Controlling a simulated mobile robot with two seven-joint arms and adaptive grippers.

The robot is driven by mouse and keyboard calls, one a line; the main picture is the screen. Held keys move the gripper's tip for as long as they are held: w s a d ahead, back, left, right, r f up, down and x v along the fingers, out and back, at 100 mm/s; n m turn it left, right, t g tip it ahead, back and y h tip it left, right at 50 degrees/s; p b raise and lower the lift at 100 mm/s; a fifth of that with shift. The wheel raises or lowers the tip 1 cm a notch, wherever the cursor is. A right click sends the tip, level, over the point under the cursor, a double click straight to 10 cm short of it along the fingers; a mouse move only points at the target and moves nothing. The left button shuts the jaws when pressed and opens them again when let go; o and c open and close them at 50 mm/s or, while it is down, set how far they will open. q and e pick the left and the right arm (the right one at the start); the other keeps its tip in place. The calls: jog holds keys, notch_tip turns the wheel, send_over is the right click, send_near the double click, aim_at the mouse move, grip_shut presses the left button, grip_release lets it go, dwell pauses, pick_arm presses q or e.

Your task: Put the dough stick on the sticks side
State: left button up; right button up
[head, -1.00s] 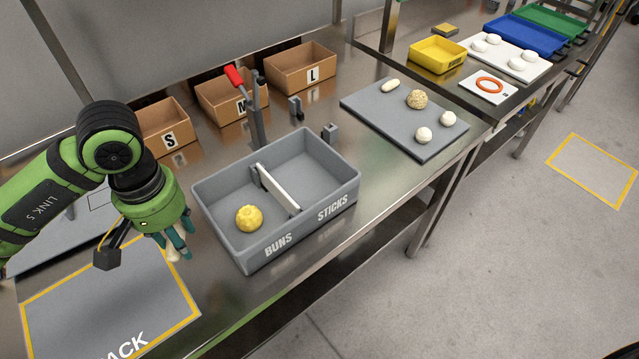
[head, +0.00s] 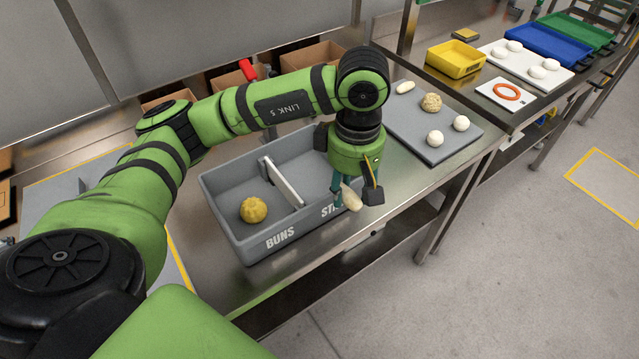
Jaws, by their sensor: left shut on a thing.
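My left gripper (head: 347,192) is shut on a pale dough stick (head: 351,197). It holds the stick at the right end of the grey divided bin (head: 228,235), in front of the STICKS lettering, which it partly covers. I cannot tell how high the stick is or whether it is over the compartment or just outside the wall. A white divider (head: 282,183) splits the bin. A yellow ridged bun (head: 254,210) lies in the BUNS compartment on the left. My right gripper is not in view.
A grey board (head: 455,150) with several dough pieces lies to the right of the bin. Cardboard boxes (head: 312,57) stand behind, partly hidden by my arm. A yellow tray (head: 455,58) and a white scale (head: 505,93) are farther right.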

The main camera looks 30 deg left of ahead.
pick_arm(q)
jog(key=w+n, duration=0.1)
jog(key=n, duration=0.5)
jog(key=n+p, duration=0.2)
jog(key=n, duration=2.7)
send_over(311, 185)
jog(key=f, duration=0.6)
jog(key=shift+d, duration=0.2)
jog(key=shift+a+f, duration=0.2)
notch_tip(311, 185, down, 3)
jog(key=shift+f+p, duration=0.1)
jog(key=shift+p, duration=0.3)
jog(key=shift+f, duration=0.45)
